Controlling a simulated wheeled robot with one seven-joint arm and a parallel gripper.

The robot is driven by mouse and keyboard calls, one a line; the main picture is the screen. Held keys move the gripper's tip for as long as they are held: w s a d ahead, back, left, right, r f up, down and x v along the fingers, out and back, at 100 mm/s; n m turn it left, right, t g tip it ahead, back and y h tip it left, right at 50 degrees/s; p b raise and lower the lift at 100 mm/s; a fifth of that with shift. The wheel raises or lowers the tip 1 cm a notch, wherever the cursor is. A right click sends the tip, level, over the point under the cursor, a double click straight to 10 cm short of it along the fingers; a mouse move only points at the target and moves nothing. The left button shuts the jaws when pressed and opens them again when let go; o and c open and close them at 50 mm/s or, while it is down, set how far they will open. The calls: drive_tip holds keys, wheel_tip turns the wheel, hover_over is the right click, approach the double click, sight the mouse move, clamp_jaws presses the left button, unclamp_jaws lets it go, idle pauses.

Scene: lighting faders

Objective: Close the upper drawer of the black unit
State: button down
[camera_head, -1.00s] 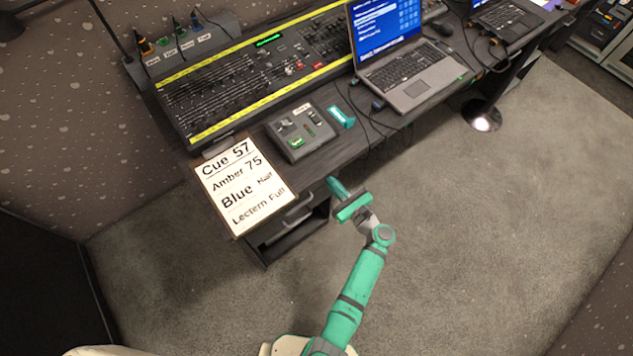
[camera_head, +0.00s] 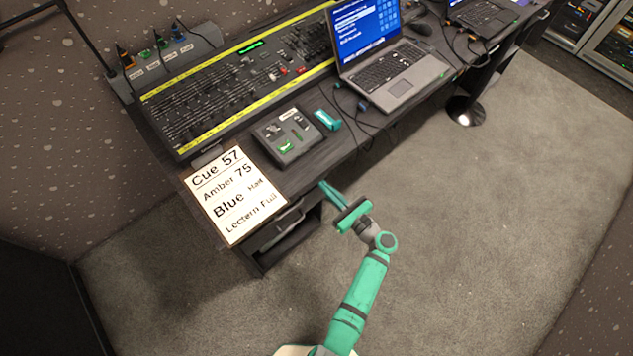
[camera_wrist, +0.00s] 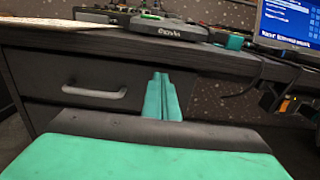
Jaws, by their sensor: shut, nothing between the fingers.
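The black unit (camera_head: 257,262) stands under the near left end of the desk. Its upper drawer front (camera_wrist: 60,75) faces me in the wrist view, with a grey bar handle (camera_wrist: 95,92). The handle also shows in the head view (camera_head: 289,215), below the cue sheet. A dark recess shows beneath it; I cannot tell how far the upper drawer stands out. My green gripper (camera_head: 326,188) is shut and empty, its tips near the desk's front edge. In the wrist view its fingers (camera_wrist: 161,92) lie right of the handle, near the drawer front's right end. Contact cannot be told.
A cue sheet (camera_head: 235,197) lies on the desk's near end. A small box (camera_head: 285,135), a teal object (camera_head: 328,120), a lighting console (camera_head: 235,85) and a laptop (camera_head: 395,70) stand on the desk. Cables hang over its edge. The carpet at right is clear.

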drive_tip(key=v, duration=0.9)
drive_tip(key=shift+s+d, duration=0.25)
drive_tip(key=s+a+f+n+g+h, duration=0.2)
drive_tip(key=s+f+n+h, duration=0.2)
drive_tip(key=s+f, duration=0.35)
drive_tip(key=s+a+f+n+g+h, duration=0.2)
drive_tip(key=s+f+n+h, duration=0.15)
drive_tip(key=s+f, duration=0.35)
drive_tip(key=s+r+n+t+h, duration=0.2)
drive_tip(key=s+r+n+h, duration=0.3)
drive_tip(key=s+r+n, duration=0.6)
drive_tip(key=s+a+r+n+t, duration=0.2)
drive_tip(key=r+n, duration=0.2)
drive_tip(key=r, duration=0.6)
drive_tip(key=s+a+r+n+t, duration=0.2)
drive_tip(key=r+n, duration=0.3)
drive_tip(key=r, duration=0.6)
drive_tip(key=shift+s, duration=0.2)
